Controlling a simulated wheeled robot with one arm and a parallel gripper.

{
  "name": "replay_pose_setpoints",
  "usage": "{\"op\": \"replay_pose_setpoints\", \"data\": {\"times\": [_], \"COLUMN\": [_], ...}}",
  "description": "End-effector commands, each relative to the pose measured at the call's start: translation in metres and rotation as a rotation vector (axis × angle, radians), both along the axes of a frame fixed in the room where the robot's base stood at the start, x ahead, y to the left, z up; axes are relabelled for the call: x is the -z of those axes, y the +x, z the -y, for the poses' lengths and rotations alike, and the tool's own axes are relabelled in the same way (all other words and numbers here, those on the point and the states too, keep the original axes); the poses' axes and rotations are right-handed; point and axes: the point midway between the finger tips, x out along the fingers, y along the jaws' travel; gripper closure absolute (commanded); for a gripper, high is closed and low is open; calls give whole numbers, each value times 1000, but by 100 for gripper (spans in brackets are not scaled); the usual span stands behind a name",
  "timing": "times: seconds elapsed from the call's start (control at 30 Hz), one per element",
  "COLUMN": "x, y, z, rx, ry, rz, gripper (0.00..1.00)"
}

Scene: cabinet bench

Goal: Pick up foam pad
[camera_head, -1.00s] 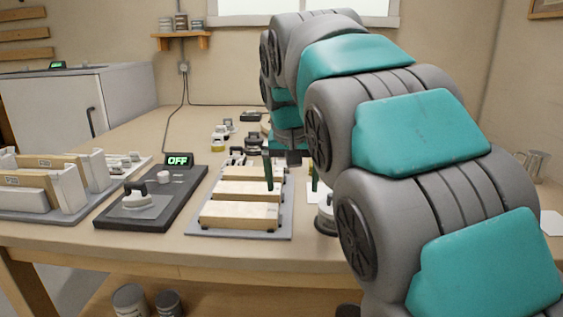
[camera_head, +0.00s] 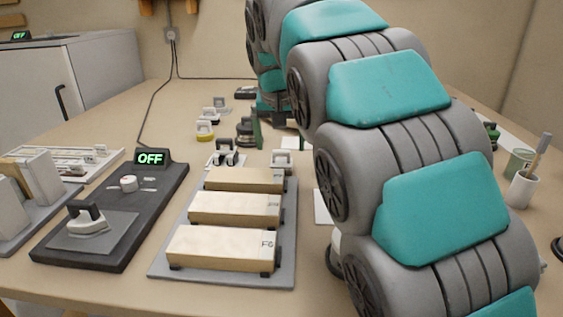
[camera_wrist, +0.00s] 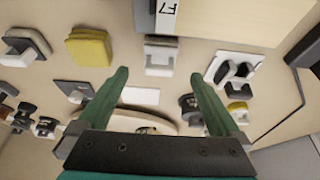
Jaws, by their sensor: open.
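A yellow block (camera_wrist: 90,48) with a soft, matt face looks like the foam pad. It lies on the bench at the upper left of the wrist view, left of and apart from my left fingertip. I cannot make it out in the head view, where my arm covers much of the bench. My gripper (camera_wrist: 158,76) is open, with two dark green fingers and nothing held between them. In the head view one finger shows beyond the block tray, and my arm hides much of the rest.
A grey tray (camera_head: 287,222) with three pale blocks stands in front. Left of it is a dark unit (camera_head: 115,245) with an OFF display. Several small handled items lie around my gripper, including a white-topped one (camera_wrist: 160,57). A cup (camera_head: 523,190) stands at right.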

Motion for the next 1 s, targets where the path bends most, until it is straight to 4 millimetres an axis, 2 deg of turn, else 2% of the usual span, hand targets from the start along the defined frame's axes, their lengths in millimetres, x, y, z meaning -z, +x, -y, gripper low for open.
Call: {"op": "replay_pose_setpoints", "data": {"times": [0.17, 0.43, 0.7, 1.0], "x": [11, 45, 50, 50], "y": [5, 19, 22, 22], "z": [0, 1, 1, 1], "rx": [0, 0, 0, 0], "ry": [0, -1, 1, 1], "rz": [0, -2, 3, 2], "gripper": [0, 0, 0, 33]}}
